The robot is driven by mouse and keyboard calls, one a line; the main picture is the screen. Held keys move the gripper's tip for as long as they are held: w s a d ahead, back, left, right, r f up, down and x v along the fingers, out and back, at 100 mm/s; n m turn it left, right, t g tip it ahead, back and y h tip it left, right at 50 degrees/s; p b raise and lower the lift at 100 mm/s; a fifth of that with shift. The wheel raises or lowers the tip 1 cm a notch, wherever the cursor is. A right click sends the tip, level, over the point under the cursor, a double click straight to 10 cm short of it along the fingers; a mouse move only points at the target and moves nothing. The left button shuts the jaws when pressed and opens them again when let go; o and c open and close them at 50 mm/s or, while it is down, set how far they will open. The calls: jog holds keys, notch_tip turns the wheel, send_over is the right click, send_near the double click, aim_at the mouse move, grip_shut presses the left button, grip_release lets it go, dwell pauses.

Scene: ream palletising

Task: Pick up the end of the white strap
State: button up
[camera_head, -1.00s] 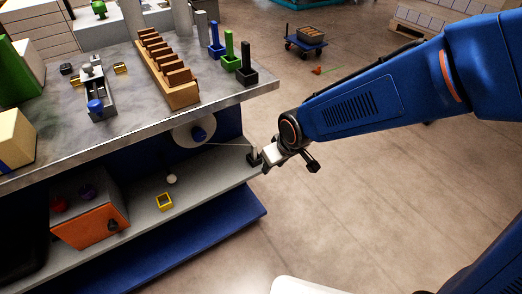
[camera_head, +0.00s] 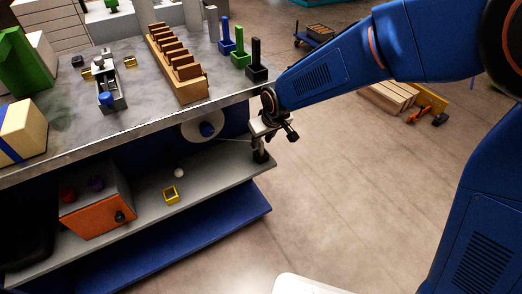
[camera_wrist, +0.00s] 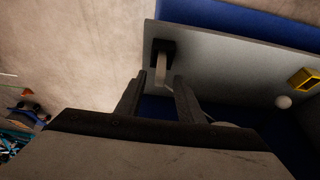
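In the wrist view, the pale strap end (camera_wrist: 161,66) stands at the black holder (camera_wrist: 163,46), and a pale length curves back between the fingers. My gripper (camera_wrist: 160,84) is open, with the strap end in line with the gap between its dark fingertips. In the head view, my gripper (camera_head: 264,136) is just above the holder; its fingertips are hard to see there.
The worktop edge (camera_head: 160,121) overhangs the grey shelf (camera_head: 222,174) left of my gripper. An orange-fronted box (camera_head: 102,211), a yellow square ring (camera_head: 171,195) and a white ball (camera_head: 179,173) are on the shelf. A blue lower ledge (camera_head: 190,243) juts out below.

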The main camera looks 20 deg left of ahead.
aim_at(261, 150)
jog(key=x, duration=0.2)
jog(key=shift+f, duration=0.4)
grip_shut()
jog(key=shift+r, duration=0.1)
